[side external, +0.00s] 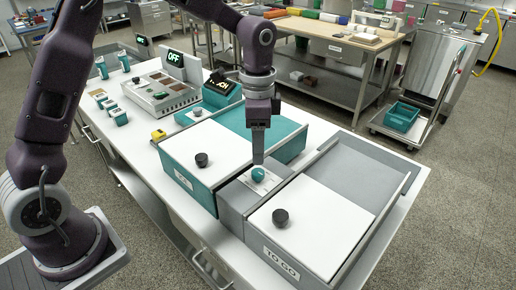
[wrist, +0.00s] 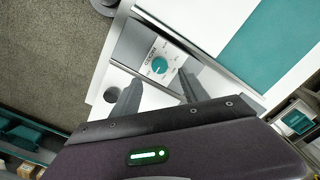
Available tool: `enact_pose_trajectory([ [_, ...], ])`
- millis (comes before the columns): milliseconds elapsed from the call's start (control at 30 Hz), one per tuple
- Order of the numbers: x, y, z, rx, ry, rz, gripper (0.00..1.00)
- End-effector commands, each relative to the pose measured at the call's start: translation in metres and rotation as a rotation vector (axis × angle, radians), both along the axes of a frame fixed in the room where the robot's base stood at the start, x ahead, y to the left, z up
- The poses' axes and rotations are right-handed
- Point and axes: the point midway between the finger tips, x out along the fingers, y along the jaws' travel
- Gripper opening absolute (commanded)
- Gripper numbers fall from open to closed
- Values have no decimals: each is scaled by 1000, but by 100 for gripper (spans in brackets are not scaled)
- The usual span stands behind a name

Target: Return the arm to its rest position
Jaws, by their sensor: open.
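My gripper (side external: 258,158) points straight down just above a teal knob (side external: 258,173) on a small white plate between two bins. In the wrist view the open fingers (wrist: 160,78) are spread apart, and the teal knob (wrist: 159,65) lies beyond their tips on its marked dial plate. Nothing is between the fingers. In the side view one finger hides the other, and a small gap seems to separate the tips from the knob, though contact is hard to judge.
A teal bin (side external: 200,187) with a white lid and black knob stands left of the dial. A grey bin (side external: 300,262) marked "TO GO" stands right. A device with a green "OFF" display (side external: 174,58) and a yellow block (side external: 158,135) are behind. Space above the bench is free.

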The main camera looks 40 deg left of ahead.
Motion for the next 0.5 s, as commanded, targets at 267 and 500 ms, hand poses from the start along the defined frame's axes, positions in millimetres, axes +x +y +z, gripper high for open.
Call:
enact_pose_trajectory([
  [267,-48,11,65,28,-116,154,52],
  [500,-183,30,130,-55,-355,556,52],
])
